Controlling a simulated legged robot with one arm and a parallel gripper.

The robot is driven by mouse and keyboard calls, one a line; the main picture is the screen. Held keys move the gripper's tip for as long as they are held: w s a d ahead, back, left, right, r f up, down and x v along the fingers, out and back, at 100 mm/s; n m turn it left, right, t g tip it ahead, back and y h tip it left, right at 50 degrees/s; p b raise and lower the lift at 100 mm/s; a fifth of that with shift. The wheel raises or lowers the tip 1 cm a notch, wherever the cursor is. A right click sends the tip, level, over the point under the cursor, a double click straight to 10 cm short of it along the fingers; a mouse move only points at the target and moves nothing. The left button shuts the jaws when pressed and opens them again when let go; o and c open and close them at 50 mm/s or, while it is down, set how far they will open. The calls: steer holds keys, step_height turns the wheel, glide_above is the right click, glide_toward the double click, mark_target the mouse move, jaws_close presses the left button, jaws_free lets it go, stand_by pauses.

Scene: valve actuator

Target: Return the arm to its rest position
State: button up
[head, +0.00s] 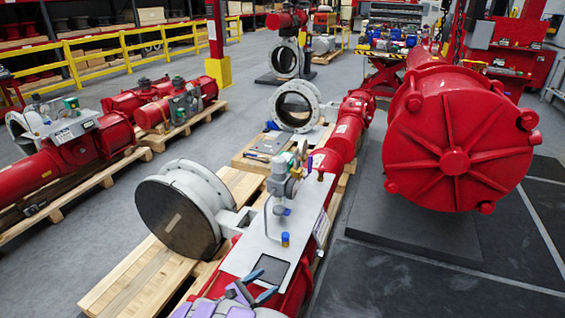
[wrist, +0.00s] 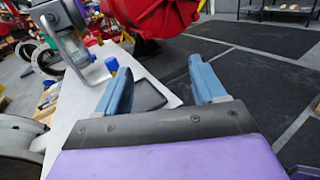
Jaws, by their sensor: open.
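My gripper (head: 252,292) shows at the bottom of the head view, low over the near end of the red valve actuator. Its two blue fingers also show in the wrist view (wrist: 162,88), spread apart with nothing between them. The actuator's grey top plate (head: 247,255) carries a dark square patch (head: 270,269) close to the fingertips. Whether the fingers touch the plate cannot be told.
A large red cylinder (head: 456,150) stands close on the right. A grey valve disc (head: 178,217) rises at the left on a wooden pallet (head: 130,285). A grey gauge assembly (head: 280,185) stands on the plate. Clear floor (head: 225,130) lies between the pallets.

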steer(key=d+r+m+g+h, duration=0.3)
steer(key=d+r+m+g, duration=0.5)
steer(key=d+r, duration=0.8)
steer(key=s+d+r+m+g+y, duration=0.3)
steer(key=s+d+r+m+g, duration=0.35)
steer(key=s+d, duration=0.45)
steer(key=s+d+r+m+g+y, duration=0.1)
steer(key=s+d+r+m+y, duration=0.15)
steer(key=s, duration=0.45)
steer(key=s+d+r+m+y, duration=0.1)
steer(key=s+m+y, duration=0.3)
steer(key=s, duration=0.2)
steer(key=s+a+f+m+t+y, duration=0.1)
steer(key=s+a+m+y, duration=0.3)
steer(key=s+a+y, duration=0.4)
steer(key=s+a+t, duration=0.1)
steer(key=s+a, duration=0.1)
steer(key=s, duration=0.4)
steer(key=shift+s+f, duration=0.15)
steer(key=shift+s, duration=0.05)
steer(key=shift+a+t, duration=0.15)
steer(key=shift+t, duration=0.1)
